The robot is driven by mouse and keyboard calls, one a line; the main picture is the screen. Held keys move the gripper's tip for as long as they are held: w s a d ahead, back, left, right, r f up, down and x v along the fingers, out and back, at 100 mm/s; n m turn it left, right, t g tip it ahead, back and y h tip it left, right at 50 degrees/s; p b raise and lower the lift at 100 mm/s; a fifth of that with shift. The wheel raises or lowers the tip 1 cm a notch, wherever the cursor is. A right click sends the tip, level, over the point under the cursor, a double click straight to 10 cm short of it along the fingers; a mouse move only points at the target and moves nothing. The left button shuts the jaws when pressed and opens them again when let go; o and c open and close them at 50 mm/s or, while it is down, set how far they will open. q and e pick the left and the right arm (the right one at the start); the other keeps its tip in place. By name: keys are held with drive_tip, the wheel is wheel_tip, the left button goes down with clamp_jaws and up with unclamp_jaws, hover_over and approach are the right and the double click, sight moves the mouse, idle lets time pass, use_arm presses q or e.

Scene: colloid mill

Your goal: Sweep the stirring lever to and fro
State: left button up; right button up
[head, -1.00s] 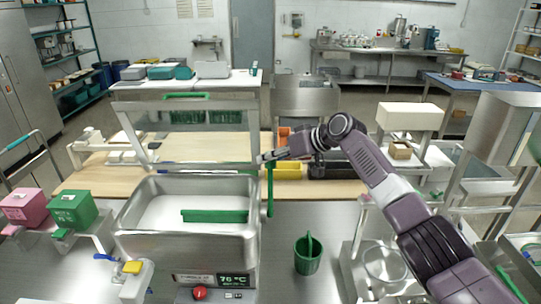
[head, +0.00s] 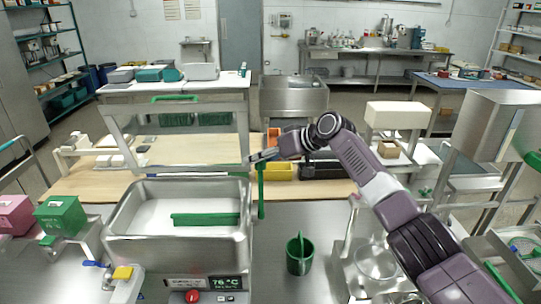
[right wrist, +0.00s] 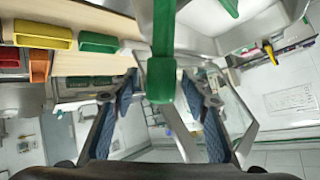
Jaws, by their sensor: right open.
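The green stirring lever (head: 261,190) hangs upright at the right end of a steel tank (head: 118,238). A green paddle (head: 205,219) lies across the tank's pale contents. My right gripper (head: 262,155) is at the top of the lever, with its arm coming in from the right. In the right wrist view the lever's green block (right wrist: 161,82) shows between the two open, blue-padded fingers of my right gripper (right wrist: 161,85), with a gap on each side. My left gripper is not in view.
A green bucket (head: 299,262) stands on the steel top right of the tank. A panel reading 76 °C (head: 222,282) and a red button (head: 192,296) are at the tank's front. Green (head: 61,212) and pink (head: 14,215) boxes stand left. A yellow bin (head: 277,172) lies behind the lever.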

drive_tip(key=v, duration=1.1)
drive_tip(key=shift+d+r, duration=0.15)
drive_tip(key=shift+d, duration=0.05)
